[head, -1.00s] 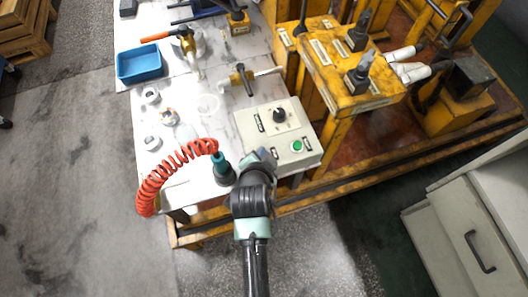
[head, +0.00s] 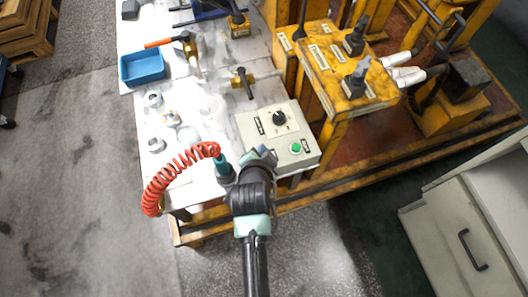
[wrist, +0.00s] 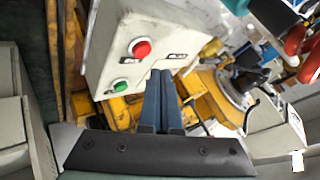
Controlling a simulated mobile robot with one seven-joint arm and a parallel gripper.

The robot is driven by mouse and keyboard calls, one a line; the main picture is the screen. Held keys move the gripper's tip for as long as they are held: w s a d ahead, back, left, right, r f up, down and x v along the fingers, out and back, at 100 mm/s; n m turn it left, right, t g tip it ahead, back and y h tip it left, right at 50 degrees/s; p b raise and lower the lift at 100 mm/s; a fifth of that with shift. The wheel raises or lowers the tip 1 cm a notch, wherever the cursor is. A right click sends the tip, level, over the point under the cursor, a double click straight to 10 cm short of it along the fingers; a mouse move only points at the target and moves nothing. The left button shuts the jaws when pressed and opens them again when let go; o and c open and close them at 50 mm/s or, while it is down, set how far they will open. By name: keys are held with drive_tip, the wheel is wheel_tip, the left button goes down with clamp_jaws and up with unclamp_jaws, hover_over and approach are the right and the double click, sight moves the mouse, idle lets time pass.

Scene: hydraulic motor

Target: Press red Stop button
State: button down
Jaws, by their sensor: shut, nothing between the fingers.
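The red Stop button (wrist: 140,48) is on the face of a light grey control box, and it shows in the wrist view. In the head view my arm hides the red button. The control box (head: 287,149) stands at the front edge of the white table and carries a green button (head: 295,147) and a black knob (head: 279,118). The green button also shows in the wrist view (wrist: 121,87), below the red one. My gripper (wrist: 161,74) is shut and empty. Its blue fingertips appear just below and right of the red button; I cannot tell the gap.
A coiled red hose (head: 178,174) lies left of my arm. A yellow lever machine (head: 345,75) stands behind and right of the box. A blue tray (head: 143,66) and small fittings lie on the table. A grey drawer cabinet (head: 465,235) stands at the right.

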wheel_tip(320, 180, up, 4)
drive_tip(key=p, duration=0.2)
drive_tip(key=shift+f+p, duration=0.2)
drive_tip(key=shift+p, duration=0.15)
drive_tip(key=shift+w+r, duration=0.1)
idle(0.4)
drive_tip(key=w+r+n+t, duration=0.1)
drive_tip(key=w+r+t, duration=0.2)
drive_tip(key=r, duration=0.9)
drive_tip(key=w+r+n+t, duration=0.2)
drive_tip(key=w+r+t, duration=0.15)
drive_tip(key=r, duration=0.75)
drive_tip(key=w+r+n+t, duration=0.1)
drive_tip(key=w+r+t, duration=0.15)
drive_tip(key=r, duration=0.95)
drive_tip(key=s+r+n+t, duration=0.2)
drive_tip(key=s+r, duration=0.3)
drive_tip(key=r, duration=0.5)
drive_tip(key=s+r+n+t, duration=0.2)
drive_tip(key=s+r+t, duration=0.2)
drive_tip(key=r, duration=0.7)
drive_tip(key=s+r+n+t+y, duration=0.1)
drive_tip(key=s+r+n+t, duration=0.1)
drive_tip(key=s+r, duration=0.4)
wheel_tip(320, 180, up, 5)
drive_tip(key=shift+s+d+r+t, duration=0.15)
drive_tip(key=shift+d+t, duration=0.05)
drive_tip(key=shift+t, duration=0.4)
